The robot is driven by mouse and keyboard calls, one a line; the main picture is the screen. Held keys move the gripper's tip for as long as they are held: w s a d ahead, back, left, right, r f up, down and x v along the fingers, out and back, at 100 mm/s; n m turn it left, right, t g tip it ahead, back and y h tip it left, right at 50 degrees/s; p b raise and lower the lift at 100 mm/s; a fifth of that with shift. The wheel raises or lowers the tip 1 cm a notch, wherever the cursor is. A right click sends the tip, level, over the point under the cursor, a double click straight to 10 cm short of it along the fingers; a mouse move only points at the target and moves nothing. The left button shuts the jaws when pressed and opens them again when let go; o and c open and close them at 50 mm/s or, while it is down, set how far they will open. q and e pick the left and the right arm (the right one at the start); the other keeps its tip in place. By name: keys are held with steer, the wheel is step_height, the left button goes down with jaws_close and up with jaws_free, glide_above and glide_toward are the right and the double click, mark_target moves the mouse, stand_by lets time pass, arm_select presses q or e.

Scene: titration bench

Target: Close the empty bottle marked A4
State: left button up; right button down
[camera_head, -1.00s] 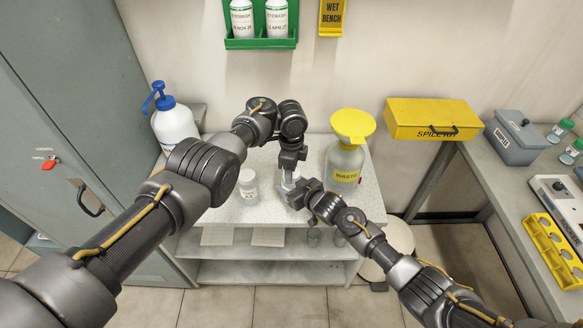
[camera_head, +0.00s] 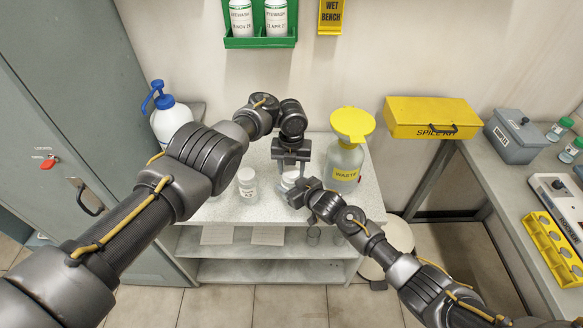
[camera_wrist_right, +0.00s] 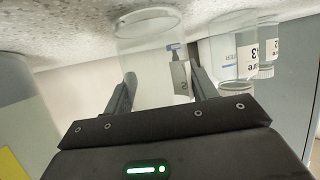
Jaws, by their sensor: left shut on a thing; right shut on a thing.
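A clear bottle stands on the grey bench top, mostly hidden by my grippers in the head view; its white cap (camera_head: 290,175) shows between them. In the right wrist view the empty-looking clear bottle (camera_wrist_right: 150,45) appears upside down between my right fingers, its label turned edge-on and unreadable. My right gripper (camera_head: 297,191) is shut on the bottle's body from the right; its fingers also show in the wrist view (camera_wrist_right: 163,88). My left gripper (camera_head: 291,167) points down from above, shut on the cap, a finger on each side. I cannot tell how tight the cap is.
Another white-capped bottle (camera_head: 248,185) stands just left. A waste bottle with a yellow funnel (camera_head: 346,160) stands close right, and a blue-pump bottle (camera_head: 170,120) at the back left. Labelled bottles (camera_wrist_right: 235,55) stand beside the held one. The front of the bench top (camera_head: 225,212) is clear.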

arm_select(q)
steer(key=o, duration=0.9)
steer(key=shift+r, duration=0.1)
steer(key=shift+r, duration=2.2)
steer(key=shift+c, duration=0.3)
